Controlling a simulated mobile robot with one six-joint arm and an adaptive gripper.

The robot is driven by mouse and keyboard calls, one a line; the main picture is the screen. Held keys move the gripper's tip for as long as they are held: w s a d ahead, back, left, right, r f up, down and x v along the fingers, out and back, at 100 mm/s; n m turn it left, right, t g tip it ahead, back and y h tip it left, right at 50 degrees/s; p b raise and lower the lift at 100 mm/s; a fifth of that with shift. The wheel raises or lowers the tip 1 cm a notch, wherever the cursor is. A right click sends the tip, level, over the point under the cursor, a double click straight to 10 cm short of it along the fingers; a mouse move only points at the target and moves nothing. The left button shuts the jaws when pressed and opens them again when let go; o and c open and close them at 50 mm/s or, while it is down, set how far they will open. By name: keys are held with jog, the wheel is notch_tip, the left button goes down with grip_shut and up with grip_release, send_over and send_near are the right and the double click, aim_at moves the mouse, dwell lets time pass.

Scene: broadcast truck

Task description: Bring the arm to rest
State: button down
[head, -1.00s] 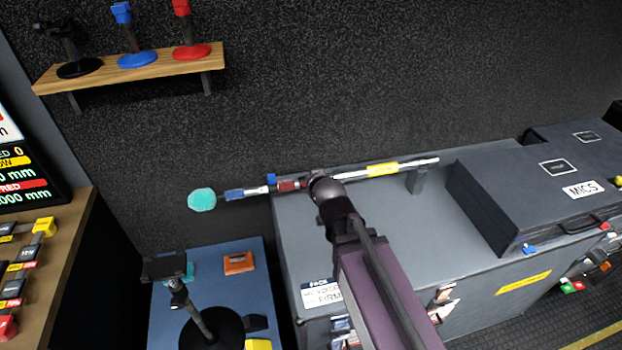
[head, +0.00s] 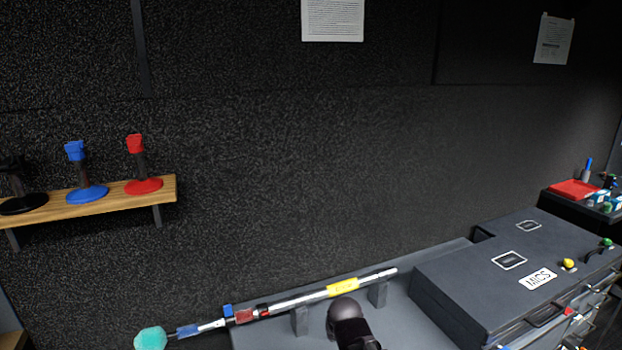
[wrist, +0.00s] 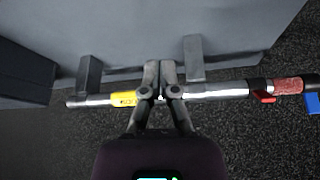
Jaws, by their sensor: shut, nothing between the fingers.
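My gripper (wrist: 164,72) shows in the wrist view with its two grey fingers together and nothing between them. In that view the fingers overlap a silver pole (wrist: 222,91) with a yellow label (wrist: 124,99); I cannot tell the gap between them. In the head view, part of my arm (head: 348,325) rises at the bottom edge, in front of the grey case top. The fingers cannot be made out there. The pole (head: 302,300) lies across upright supports behind my arm, its teal foam end (head: 150,338) reaching out to the left.
A closed dark case marked MICS (head: 470,295) stands right of my arm. A wooden shelf (head: 110,201) with black, blue and red stands is on the wall at left. A red tray (head: 575,189) sits far right. The space before the dark wall is clear.

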jog(key=s+d+f+m+g, duration=0.1)
jog(key=s+d+g, duration=0.4)
jog(key=d, duration=0.5)
jog(key=s, duration=0.2)
jog(key=shift+s+d+f+m+h, duration=0.3)
jog(key=shift+s+d+f+m, duration=0.05)
jog(key=shift+s+f+m, duration=0.05)
jog(key=c, duration=0.6)
grip_release()
